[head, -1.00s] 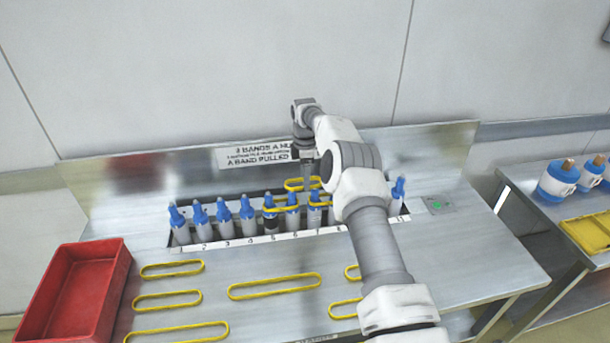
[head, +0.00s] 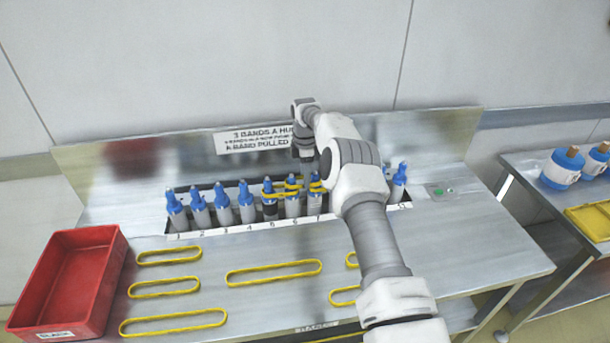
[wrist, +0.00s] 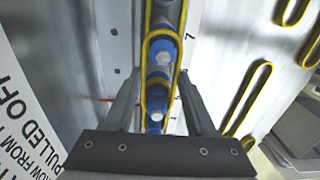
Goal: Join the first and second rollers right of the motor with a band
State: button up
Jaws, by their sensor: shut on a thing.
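The rollers stand in a numbered row in the bench slot, with blue tops and grey bodies. The motor (head: 270,210) has a dark body, at about number 5. Right of it stand the first roller (head: 292,208) and the second roller (head: 315,204). My gripper (wrist: 160,84) is over these rollers, its two fingers on either side of a yellow band (wrist: 147,75), and it is shut on this band. In the wrist view the band loops around the blue tops near label 7 and below it. How low it sits is unclear. My arm hides rollers further right.
Other yellow bands (head: 274,265) lie flat on the bench front. A red bin (head: 110,270) stands at the left. A sign (head: 240,142) is on the back panel. Another band (wrist: 163,10) shows beyond the held one. A side table with blue-white items (head: 562,170) is at right.

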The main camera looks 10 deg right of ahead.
jog(key=o, duration=1.4)
jog(key=s+a+r+m+t+p, duration=0.1)
jog(key=s+r, duration=0.1)
jog(key=r, duration=0.9)
jog(key=s+a+r+m+p, duration=0.1)
jog(key=s+r, duration=0.1)
jog(key=r, duration=0.9)
jog(key=s+a+r+m+t+p, duration=0.1)
jog(key=s+r+m, duration=0.1)
jog(key=r, duration=0.9)
jog(key=s+r+m+t, duration=0.1)
jog(key=s+r+m, duration=0.1)
jog(key=s+r, duration=0.3)
jog(key=s+r+m, duration=0.2)
jog(key=s, duration=0.5)
jog(key=s+d+m+t, duration=0.15)
jog(key=s+m, duration=0.35)
jog(key=s, duration=0.9)
jog(key=s+d+f+m+t, duration=0.1)
jog(key=s+f+m, duration=0.4)
jog(key=s, duration=0.9)
notch_tip(320, 180, down, 2)
jog(key=shift+s+f, duration=0.15)
jog(key=shift+s, duration=0.05)
